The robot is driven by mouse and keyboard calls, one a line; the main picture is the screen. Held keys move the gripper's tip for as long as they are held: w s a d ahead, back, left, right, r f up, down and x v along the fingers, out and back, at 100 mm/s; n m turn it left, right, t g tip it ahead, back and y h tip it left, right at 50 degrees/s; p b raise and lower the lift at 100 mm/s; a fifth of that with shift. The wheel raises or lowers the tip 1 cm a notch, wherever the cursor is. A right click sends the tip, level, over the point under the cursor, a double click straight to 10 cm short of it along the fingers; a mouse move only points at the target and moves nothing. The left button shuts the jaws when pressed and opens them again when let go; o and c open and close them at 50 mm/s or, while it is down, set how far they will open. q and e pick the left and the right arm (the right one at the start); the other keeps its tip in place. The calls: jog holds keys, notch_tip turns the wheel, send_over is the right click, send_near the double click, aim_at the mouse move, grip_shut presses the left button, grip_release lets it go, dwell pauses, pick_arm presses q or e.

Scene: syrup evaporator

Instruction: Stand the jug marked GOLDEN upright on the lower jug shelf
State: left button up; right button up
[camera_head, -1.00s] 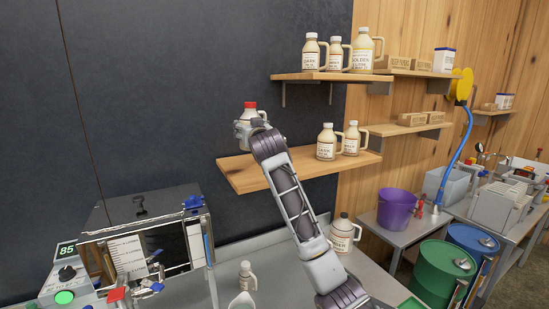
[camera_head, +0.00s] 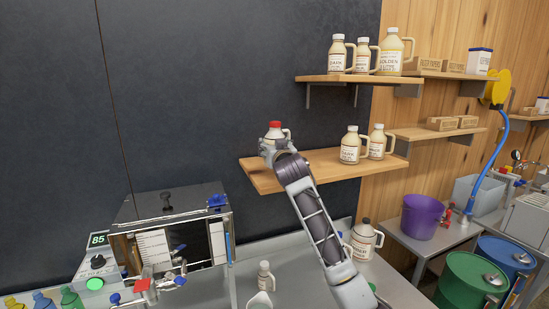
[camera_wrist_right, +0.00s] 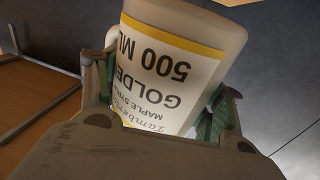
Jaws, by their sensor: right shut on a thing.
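The jug marked GOLDEN (camera_head: 275,129), cream with a red cap, is held near the left end of the lower jug shelf (camera_head: 262,178). My right gripper (camera_head: 277,146) is shut on it. In the wrist view the jug (camera_wrist_right: 175,65) sits between both fingers, its GOLDEN 500 ML label upside down in that picture. In the head view the jug looks upright, cap up. Its base is hidden behind the gripper, so I cannot tell whether it touches the shelf. My left gripper is not in view.
Two jugs (camera_head: 350,146) (camera_head: 377,142) stand on the shelf's right part; the board between them and my gripper is clear. The upper shelf (camera_head: 350,79) holds three jugs, one also marked GOLDEN (camera_head: 390,53). The evaporator (camera_head: 170,240) is below left.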

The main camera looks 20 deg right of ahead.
jog(key=shift+f, duration=1.75)
jog(key=shift+f, duration=0.15)
jog(key=o, duration=1.8)
jog(key=shift+o, duration=0.2)
jog(key=shift+f, duration=0.1)
jog(key=shift+s, duration=0.1)
